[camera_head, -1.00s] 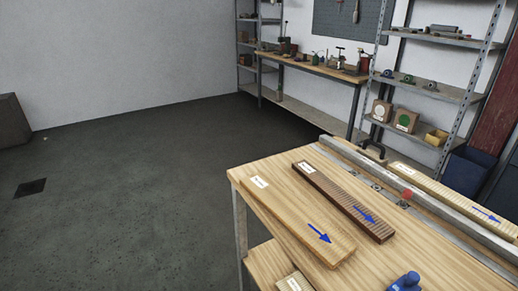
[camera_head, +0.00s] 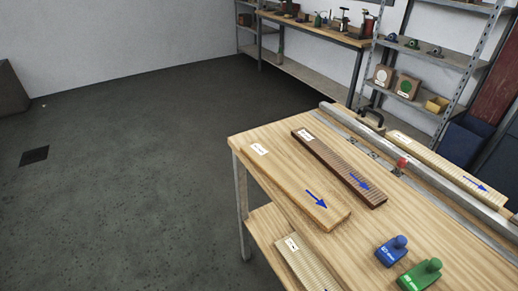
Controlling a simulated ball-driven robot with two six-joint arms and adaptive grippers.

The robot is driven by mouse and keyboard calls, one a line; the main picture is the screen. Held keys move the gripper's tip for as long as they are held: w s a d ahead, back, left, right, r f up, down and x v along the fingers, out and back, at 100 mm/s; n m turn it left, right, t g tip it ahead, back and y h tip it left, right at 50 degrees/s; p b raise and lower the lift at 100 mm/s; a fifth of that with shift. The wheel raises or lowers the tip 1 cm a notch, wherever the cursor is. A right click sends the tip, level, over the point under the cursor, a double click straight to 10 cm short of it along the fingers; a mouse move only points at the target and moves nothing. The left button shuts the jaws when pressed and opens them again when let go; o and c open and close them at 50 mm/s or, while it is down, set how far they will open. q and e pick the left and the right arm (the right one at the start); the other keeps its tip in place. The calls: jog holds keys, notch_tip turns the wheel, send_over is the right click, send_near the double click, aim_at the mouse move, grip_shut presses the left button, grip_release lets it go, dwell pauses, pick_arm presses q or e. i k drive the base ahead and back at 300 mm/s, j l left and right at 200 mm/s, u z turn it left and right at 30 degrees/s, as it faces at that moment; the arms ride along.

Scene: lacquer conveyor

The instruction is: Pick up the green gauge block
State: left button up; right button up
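The green gauge block (camera_head: 420,275), with a round knob on top and a small white label, sits on the wooden bench top (camera_head: 300,229) at the lower right of the head view. A similar blue gauge block (camera_head: 391,251) stands just to its upper left, a small gap apart. Neither of my grippers shows in the head view.
Two boards with blue arrows, one pale (camera_head: 296,190) and one dark brown (camera_head: 339,167), lie on the bench. A metal rail (camera_head: 430,172) runs along its far side, with another arrowed board (camera_head: 445,165) beyond. Shelves stand behind; the floor at left is open.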

aim_at(420, 277)
jog(key=k+l+z, duration=0.1)
jog(key=z, duration=0.25)
jog(key=k+l+z, duration=0.1)
jog(key=z, duration=0.2)
jog(key=l+z, duration=0.2)
jog(key=z, duration=0.15)
